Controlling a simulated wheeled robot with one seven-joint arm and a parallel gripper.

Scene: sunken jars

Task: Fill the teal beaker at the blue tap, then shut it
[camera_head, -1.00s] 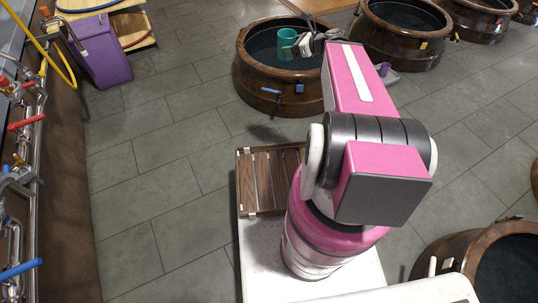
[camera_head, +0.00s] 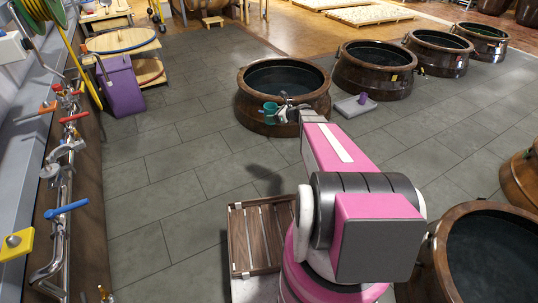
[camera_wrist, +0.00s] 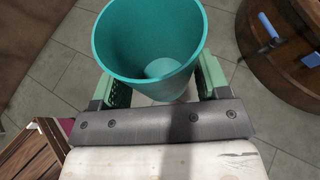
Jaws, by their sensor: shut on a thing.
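The blue tap handle (camera_head: 66,209) is on the pipe along the left wall, well apart from the beaker. The outlet below it is hard to make out.
A brown jar (camera_head: 250,112) stands close behind the beaker; more stand at right. A purple bin (camera_head: 122,92) is at upper left.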

